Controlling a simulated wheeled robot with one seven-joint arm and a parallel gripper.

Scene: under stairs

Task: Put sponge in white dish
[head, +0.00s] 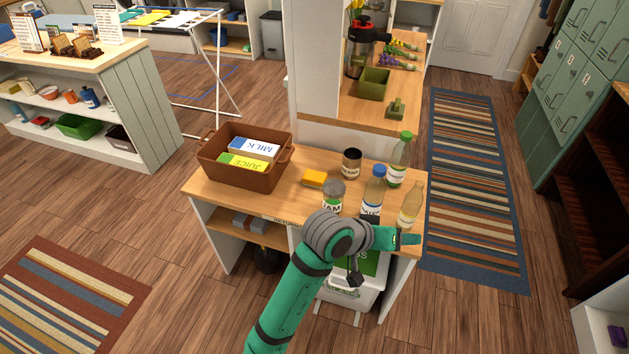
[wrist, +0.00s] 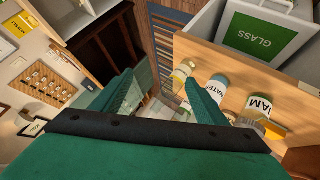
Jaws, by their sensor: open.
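A yellow sponge (head: 314,179) lies on the wooden tabletop (head: 222,186), between the brown bin and the jars. In the wrist view a yellow-orange patch beside the jam jar looks like the sponge (wrist: 277,129). I cannot make out a white dish on this table. A pale bowl (head: 48,92) sits on the far-left shelf, too small to identify surely. My gripper (head: 408,239) is at the table's front right corner, pointing right, away from the sponge. In the wrist view its green fingers (wrist: 165,98) are apart with nothing held between them.
The brown bin (head: 227,177) holds milk and juice cartons. A pillar (head: 316,75) rises behind.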

